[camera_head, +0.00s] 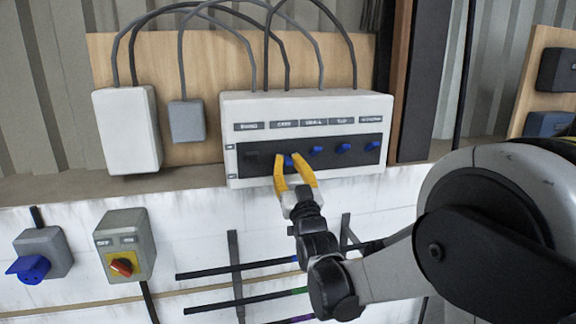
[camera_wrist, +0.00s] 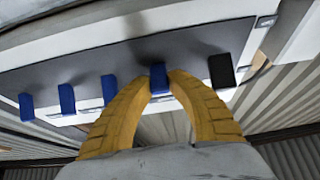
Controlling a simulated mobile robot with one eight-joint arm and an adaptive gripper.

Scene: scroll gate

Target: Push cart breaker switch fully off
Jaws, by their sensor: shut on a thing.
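A white breaker box (camera_head: 310,108) has a dark strip with a row of switches under small grey labels. The second switch from the left, the blue cart switch (camera_head: 289,161), sits below a label that seems to read CART. My gripper (camera_head: 294,158) has yellow fingers and is shut on this switch. In the wrist view the cart switch (camera_wrist: 158,76) shows between the fingertips of my gripper (camera_wrist: 160,82), its lower part hidden by them. Whether it is tipped up or down is hard to tell.
A black switch (camera_wrist: 221,70) is beside the cart switch; three blue switches, one of them the nearest (camera_wrist: 109,88), line the other side. A white box (camera_head: 127,130) and small grey box (camera_head: 187,121) are left. A red rotary switch (camera_head: 121,267) is below.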

